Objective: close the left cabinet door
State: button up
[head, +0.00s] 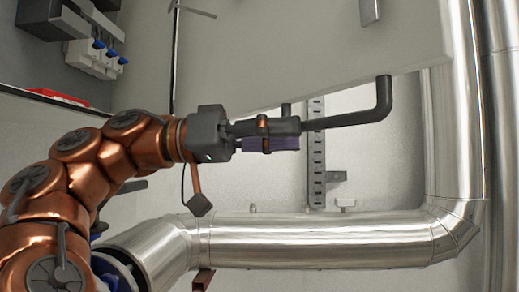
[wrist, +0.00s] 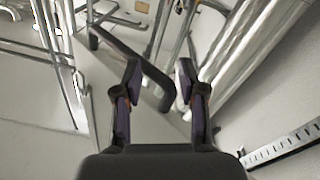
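The cabinet door is a pale panel (head: 300,55) standing open across the upper middle of the head view. A dark bar handle (head: 350,119) sticks out below its lower edge. My gripper (head: 285,134) is at the left part of this handle and hides some of it. In the wrist view the two fingers (wrist: 158,78) are spread apart. The handle (wrist: 140,62) runs diagonally, and its near end lies between the fingers with gaps visible beside it. I cannot tell whether either finger touches it.
The open cabinet interior at upper left holds switchgear with blue parts (head: 97,55) and a red item (head: 58,96). A large silver pipe (head: 320,240) runs below my gripper and rises at the right (head: 457,120). A slotted grey rail (head: 316,165) is on the wall behind.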

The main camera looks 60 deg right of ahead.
jog(key=shift+w+d+f+p, duration=0.45)
jog(key=shift+w+p, duration=0.3)
jog(key=shift+p, duration=0.2)
jog(key=shift+w+d+f+p, duration=0.35)
jog(key=shift+w+f+p, duration=0.1)
jog(key=shift+w+p, duration=0.45)
jog(key=shift+w+d+f+p, duration=0.45)
jog(key=shift+w+p, duration=0.2)
jog(key=shift+p, duration=0.4)
